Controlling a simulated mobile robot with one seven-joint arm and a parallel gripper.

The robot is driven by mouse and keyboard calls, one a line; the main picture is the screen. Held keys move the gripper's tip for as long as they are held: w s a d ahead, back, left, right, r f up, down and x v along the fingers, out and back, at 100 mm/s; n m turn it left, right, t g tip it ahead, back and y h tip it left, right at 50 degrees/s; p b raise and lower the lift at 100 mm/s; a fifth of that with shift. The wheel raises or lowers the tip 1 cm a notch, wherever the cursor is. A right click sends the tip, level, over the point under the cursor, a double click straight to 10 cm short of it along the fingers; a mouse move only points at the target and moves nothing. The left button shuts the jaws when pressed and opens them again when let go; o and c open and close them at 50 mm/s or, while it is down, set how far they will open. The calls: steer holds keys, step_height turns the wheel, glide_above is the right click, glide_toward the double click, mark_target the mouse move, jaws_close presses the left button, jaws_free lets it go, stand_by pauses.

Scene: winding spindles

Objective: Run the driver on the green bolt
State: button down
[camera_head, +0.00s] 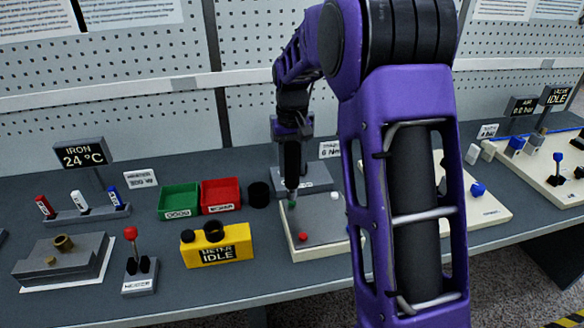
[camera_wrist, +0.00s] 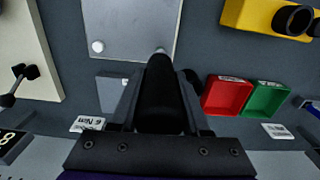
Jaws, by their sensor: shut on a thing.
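My gripper (camera_head: 292,130) is shut on a black driver (camera_head: 292,160), which points down. The driver's tip is at or just above the green bolt (camera_head: 292,204); I cannot tell if they touch. The green bolt is at the back left of a grey plate (camera_head: 322,228). A red bolt (camera_head: 303,237) is at the plate's front left and a white bolt (camera_head: 335,196) at its back right. In the wrist view the driver (camera_wrist: 160,95) reaches the plate's edge and hides the green bolt; the white bolt (camera_wrist: 97,47) shows.
Green (camera_head: 179,202) and red (camera_head: 221,196) bins and a black round holder (camera_head: 259,194) stand left of the plate. A yellow meter box (camera_head: 217,246) is nearer the front. A grey stand (camera_head: 315,178) is behind. My arm covers the plate's right side.

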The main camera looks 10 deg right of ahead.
mark_target(292, 143)
steer(key=shift+r, duration=3)
